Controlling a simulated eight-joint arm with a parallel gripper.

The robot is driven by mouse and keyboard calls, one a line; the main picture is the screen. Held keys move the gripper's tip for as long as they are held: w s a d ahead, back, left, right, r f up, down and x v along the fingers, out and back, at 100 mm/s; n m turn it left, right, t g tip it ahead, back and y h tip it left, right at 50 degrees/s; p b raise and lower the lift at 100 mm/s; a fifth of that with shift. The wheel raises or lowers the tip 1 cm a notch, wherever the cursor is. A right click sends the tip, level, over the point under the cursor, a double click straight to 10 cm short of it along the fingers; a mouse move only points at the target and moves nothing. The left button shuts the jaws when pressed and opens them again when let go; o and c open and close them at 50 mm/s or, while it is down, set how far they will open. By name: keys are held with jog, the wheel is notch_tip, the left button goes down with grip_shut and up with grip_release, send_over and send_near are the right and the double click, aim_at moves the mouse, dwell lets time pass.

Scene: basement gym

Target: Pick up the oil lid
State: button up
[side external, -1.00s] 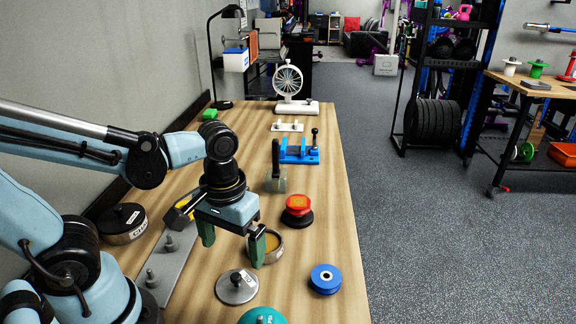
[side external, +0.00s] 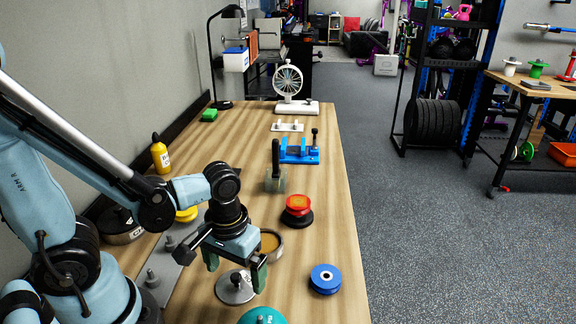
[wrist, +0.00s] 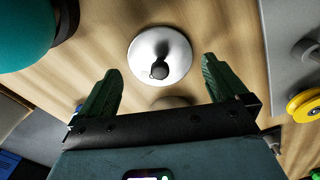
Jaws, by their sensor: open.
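The oil lid is most likely the round silver lid (side external: 229,294) with a small dark knob, lying flat on the wooden table near its front. In the wrist view the lid (wrist: 168,41) lies just beyond the fingertips, roughly centred between them. My gripper (side external: 236,279) points down over the lid, with its green fingers apart and nothing between them. It also shows in the wrist view (wrist: 161,67). The gripper partly hides the lid in the side view. A round open container with amber contents (side external: 270,243) sits just behind the gripper.
A teal round object (side external: 262,316) and a blue spool (side external: 325,279) stand near the lid. A grey plate with bolts (side external: 158,285) lies to the left. A red-topped button (side external: 297,206) and a glass piece with a black handle (side external: 275,180) stand farther back.

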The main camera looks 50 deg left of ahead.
jog(key=shift+f, duration=1)
jog(key=shift+c, duration=0.5)
jog(key=c, duration=0.7)
